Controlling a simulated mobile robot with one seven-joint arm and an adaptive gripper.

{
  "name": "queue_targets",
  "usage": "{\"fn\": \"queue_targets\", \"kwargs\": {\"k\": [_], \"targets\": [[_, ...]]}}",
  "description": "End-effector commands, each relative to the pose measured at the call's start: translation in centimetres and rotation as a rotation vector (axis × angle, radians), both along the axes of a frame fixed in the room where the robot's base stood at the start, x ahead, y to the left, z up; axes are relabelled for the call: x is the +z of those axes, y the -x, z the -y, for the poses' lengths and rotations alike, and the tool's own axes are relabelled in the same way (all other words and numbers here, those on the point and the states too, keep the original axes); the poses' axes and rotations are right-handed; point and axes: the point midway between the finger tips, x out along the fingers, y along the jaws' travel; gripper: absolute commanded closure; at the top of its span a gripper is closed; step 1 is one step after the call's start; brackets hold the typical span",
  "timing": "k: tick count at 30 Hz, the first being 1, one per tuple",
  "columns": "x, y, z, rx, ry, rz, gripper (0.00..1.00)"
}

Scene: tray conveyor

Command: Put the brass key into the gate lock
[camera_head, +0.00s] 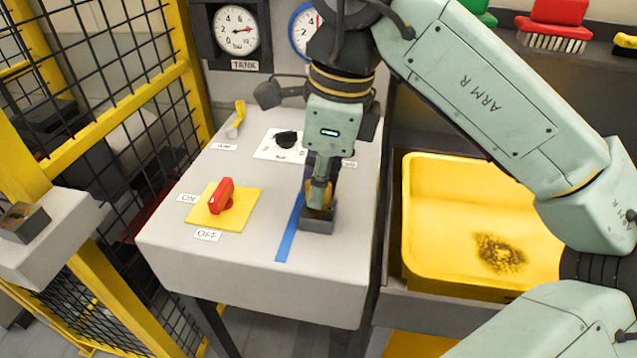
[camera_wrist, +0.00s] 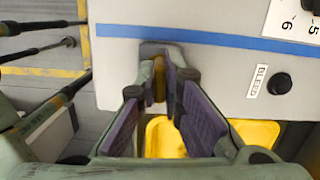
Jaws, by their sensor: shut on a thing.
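The brass key (camera_head: 325,197) stands at a dark grey block (camera_head: 317,224) on the sloped grey console, beside a blue strip. My gripper (camera_head: 319,186) points down over the block and is shut on the key. In the wrist view, a strip of the brass key (camera_wrist: 159,82) shows between the fingertips of my gripper (camera_wrist: 161,70); the fingers hide most of it. I cannot tell how deep the key sits in the block. A dark box with a brownish face (camera_head: 22,222), seemingly the gate lock, sits on a pale ledge at the far left by the yellow mesh gate.
The console (camera_head: 260,285) carries a red switch (camera_head: 222,196) on a yellow plate, a black knob (camera_head: 286,138) and a yellow lever (camera_head: 236,120). Yellow-framed mesh (camera_head: 125,100) stands left of it. A yellow bin (camera_head: 420,240) stands right. Gauges (camera_head: 237,32) hang behind.

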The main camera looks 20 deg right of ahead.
Motion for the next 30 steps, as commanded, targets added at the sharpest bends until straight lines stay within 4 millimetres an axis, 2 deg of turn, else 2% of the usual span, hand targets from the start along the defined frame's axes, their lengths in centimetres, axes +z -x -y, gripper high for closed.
{"fn": "queue_targets", "kwargs": {"k": [30], "targets": [[3.2,0.0,0.0,0.000,0.000,0.000,1.00]]}}
